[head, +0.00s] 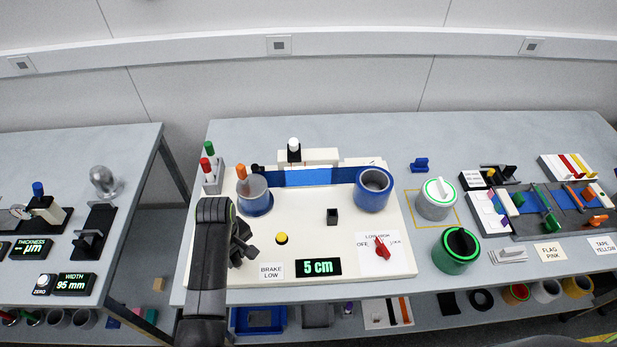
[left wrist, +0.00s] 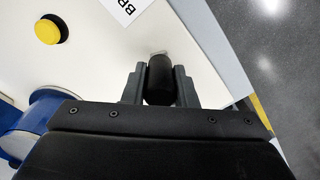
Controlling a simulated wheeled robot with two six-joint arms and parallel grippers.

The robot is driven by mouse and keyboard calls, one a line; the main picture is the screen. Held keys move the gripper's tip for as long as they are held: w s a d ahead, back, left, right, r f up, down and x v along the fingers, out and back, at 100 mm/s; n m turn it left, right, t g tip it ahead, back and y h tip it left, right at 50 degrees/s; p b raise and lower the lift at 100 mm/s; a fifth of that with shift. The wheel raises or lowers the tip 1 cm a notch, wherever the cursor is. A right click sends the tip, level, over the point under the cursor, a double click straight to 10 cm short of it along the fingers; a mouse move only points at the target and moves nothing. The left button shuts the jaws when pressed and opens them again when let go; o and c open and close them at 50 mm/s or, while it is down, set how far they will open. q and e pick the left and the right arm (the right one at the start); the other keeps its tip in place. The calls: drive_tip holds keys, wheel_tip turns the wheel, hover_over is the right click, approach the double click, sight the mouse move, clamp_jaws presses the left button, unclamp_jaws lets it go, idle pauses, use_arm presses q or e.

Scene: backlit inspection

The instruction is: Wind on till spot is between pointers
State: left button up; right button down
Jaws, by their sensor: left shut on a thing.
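The winding rig is a white board (head: 345,225) with a clear-topped blue reel (head: 256,203) on the left, bearing an orange peg (head: 241,171), and an open blue reel (head: 373,190) on the right. Blue tape runs between them across a brightly lit window (head: 307,177). I cannot make out a spot or pointers on it. My left gripper (head: 246,246) is at the board's front left, below the left reel. In the left wrist view it is shut on a black knob (left wrist: 160,80), near the brake label (left wrist: 124,8). My right gripper is out of view.
A yellow button (head: 281,238), a display reading 5 cm (head: 318,267) and a red selector (head: 383,248) are on the board. Green and red pegs (head: 207,165) stand at its left edge. Grey and green-rimmed reels (head: 456,250) stand to the right, beside a splicing block (head: 545,210).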

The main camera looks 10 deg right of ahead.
use_arm(q)
drive_tip(key=shift+s+a+r, duration=0.1)
idle(0.3)
drive_tip(key=shift+s+a, duration=0.4)
drive_tip(key=shift+s, duration=0.1)
drive_tip(key=shift+s+a, duration=0.4)
drive_tip(key=shift+a, duration=0.15)
drive_tip(key=shift+s+a, duration=0.4)
drive_tip(key=shift+a, duration=0.2)
drive_tip(key=shift+a, duration=0.15)
